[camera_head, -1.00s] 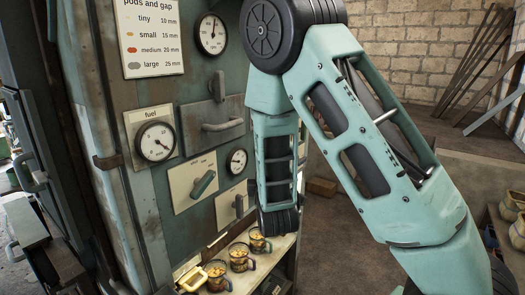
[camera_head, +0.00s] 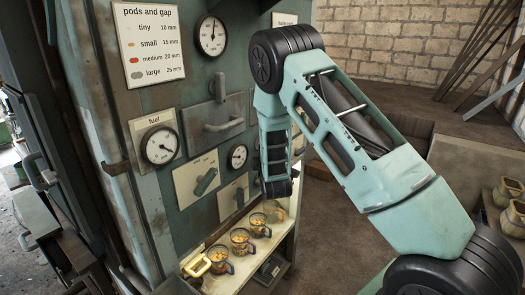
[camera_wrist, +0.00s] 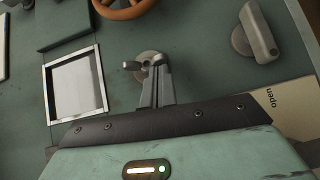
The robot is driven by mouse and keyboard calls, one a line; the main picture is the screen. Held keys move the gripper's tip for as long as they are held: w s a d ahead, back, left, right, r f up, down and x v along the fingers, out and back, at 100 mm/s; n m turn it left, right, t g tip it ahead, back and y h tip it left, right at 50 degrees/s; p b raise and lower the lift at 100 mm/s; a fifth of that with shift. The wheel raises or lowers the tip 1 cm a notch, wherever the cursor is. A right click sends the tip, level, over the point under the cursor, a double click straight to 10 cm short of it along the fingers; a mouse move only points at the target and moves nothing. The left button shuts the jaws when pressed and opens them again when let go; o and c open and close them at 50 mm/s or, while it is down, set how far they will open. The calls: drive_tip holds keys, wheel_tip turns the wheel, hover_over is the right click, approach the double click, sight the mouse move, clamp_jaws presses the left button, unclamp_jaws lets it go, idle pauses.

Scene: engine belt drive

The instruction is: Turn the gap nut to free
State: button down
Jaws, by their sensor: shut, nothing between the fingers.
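In the wrist view a small grey round fitting with a short side handle (camera_wrist: 133,66), which may be the gap nut, sits on the green panel. No label for it is readable. My gripper (camera_wrist: 158,72) is shut and empty, with its fingertips at the lower right of the fitting and overlapping its edge. I cannot tell whether they touch it. In the head view my arm stands in front of the panel's right side, and the gripper's fingers are hidden.
In the wrist view a grey lever (camera_wrist: 258,32), a brown handwheel (camera_wrist: 125,10) and a framed square window (camera_wrist: 75,85) surround the fitting.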

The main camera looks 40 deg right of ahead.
idle(0.3)
drive_tip(key=shift+w+d+n+t+h+b, duration=0.1)
drive_tip(key=shift+d+n+t+h+b, duration=0.4)
drive_tip(key=shift+b, duration=1.2)
drive_tip(key=shift+d, duration=0.1)
drive_tip(key=r+v, duration=0.1)
drive_tip(key=v, duration=1.4)
drive_tip(key=shift+a+y, duration=0.3)
drive_tip(key=shift+y, duration=0.1)
